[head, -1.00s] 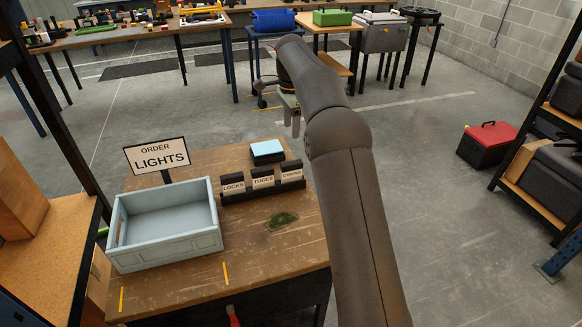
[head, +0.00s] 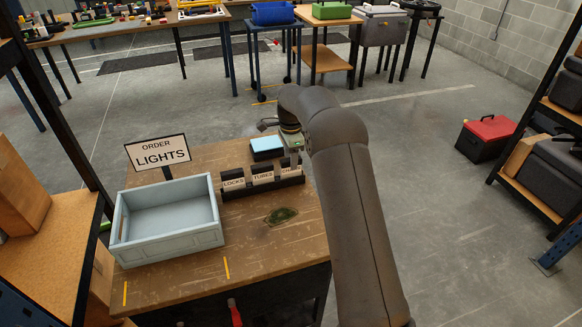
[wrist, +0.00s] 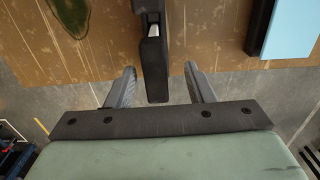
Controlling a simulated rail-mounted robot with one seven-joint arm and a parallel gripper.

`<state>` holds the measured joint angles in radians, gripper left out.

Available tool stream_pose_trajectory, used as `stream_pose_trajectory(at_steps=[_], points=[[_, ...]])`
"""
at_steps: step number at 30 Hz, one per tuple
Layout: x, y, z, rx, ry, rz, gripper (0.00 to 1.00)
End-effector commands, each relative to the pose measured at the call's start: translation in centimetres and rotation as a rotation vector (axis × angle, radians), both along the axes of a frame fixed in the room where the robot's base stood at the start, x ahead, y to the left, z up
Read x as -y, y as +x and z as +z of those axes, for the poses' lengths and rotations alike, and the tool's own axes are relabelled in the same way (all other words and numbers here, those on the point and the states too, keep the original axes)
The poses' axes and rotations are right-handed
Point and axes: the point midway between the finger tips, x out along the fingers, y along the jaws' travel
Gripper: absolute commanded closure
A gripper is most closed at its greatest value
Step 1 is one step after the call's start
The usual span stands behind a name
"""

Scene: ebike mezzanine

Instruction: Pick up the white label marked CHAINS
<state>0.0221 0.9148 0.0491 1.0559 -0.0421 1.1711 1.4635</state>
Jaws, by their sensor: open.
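The white CHAINS label (head: 287,171) is at the right end of the dark rack (head: 262,190) on the wooden table, partly hidden by my gripper (head: 294,158). Beside it are the LOCKS label (head: 233,184) and the TUBES label (head: 263,177). In the wrist view, my gripper (wrist: 160,72) is open, with its two fingers apart. A dark upright block (wrist: 152,65) with a small pale patch near its top shows between them, with gaps on both sides. No label text is readable there.
A pale blue open tray (head: 168,245) and an ORDER LIGHTS sign (head: 159,152) stand left of the rack. A blue-topped box (head: 266,145) sits just behind it. A green patch (head: 281,215) lies in front. The table's front is mostly clear.

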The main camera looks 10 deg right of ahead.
Motion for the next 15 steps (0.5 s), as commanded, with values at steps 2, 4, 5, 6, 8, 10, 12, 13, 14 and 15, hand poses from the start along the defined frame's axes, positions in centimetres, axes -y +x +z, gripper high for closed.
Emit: stream_pose_trajectory(at_steps=[2, 4, 5, 6, 8, 10, 12, 13, 14, 15], points=[[0.0, -0.5, -1.0, -0.006, 0.001, 0.0, 0.52], [0.0, -0.6, -2.1, -0.005, 0.0, -0.001, 0.52], [0.0, -0.5, -2.6, -0.004, -0.001, -0.001, 0.52], [0.0, -0.5, -3.1, -0.004, 0.0, -0.001, 0.52], [0.0, -0.5, -3.5, -0.002, 0.001, -0.001, 0.52], [0.0, -0.5, -3.9, -0.001, 0.001, -0.001, 0.52], [0.0, -0.5, -3.9, 0.0, 0.001, -0.001, 0.52], [0.0, -0.5, -3.9, 0.0, 0.001, 0.0, 0.52], [0.0, -0.5, -3.9, 0.0, 0.001, 0.0, 0.52], [0.0, -0.5, -3.9, 0.0, 0.001, 0.0, 0.52]])
